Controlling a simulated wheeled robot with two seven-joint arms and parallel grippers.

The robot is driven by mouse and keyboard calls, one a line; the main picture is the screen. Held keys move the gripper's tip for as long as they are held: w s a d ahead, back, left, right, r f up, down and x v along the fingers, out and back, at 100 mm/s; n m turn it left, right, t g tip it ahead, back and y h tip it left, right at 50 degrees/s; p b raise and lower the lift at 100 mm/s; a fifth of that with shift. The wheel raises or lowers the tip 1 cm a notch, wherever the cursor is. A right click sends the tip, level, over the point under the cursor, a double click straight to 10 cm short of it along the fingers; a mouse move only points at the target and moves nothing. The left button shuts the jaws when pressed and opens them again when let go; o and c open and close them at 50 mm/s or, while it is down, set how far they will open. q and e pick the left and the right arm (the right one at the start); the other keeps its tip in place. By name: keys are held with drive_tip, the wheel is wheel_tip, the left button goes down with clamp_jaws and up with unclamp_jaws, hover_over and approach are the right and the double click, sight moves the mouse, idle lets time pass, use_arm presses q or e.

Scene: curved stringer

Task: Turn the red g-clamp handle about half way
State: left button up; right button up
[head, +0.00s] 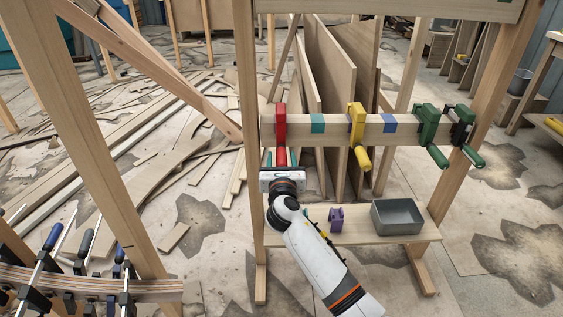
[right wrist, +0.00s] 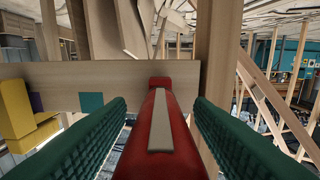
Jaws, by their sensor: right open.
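The red g-clamp (head: 281,124) sits on the left end of the wooden crossbar (head: 340,130), with its red handle hanging down. My right gripper (head: 281,160) is below the clamp with its fingers pointing up at it. In the right wrist view, the red handle (right wrist: 160,125), with a pale stripe, lies between the two green ribbed finger pads. A gap shows on each side of the handle, so the gripper is open around it. My left gripper is in neither view.
A yellow clamp (head: 358,135), a green clamp (head: 430,135) and a black-and-green clamp (head: 463,130) also hang on the crossbar. Teal and blue patches mark the bar. Below, a shelf (head: 350,238) holds a grey bin (head: 397,217) and a small purple item (head: 336,219). Wooden posts stand at both sides.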

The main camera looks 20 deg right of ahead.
drive_tip(key=c, duration=1)
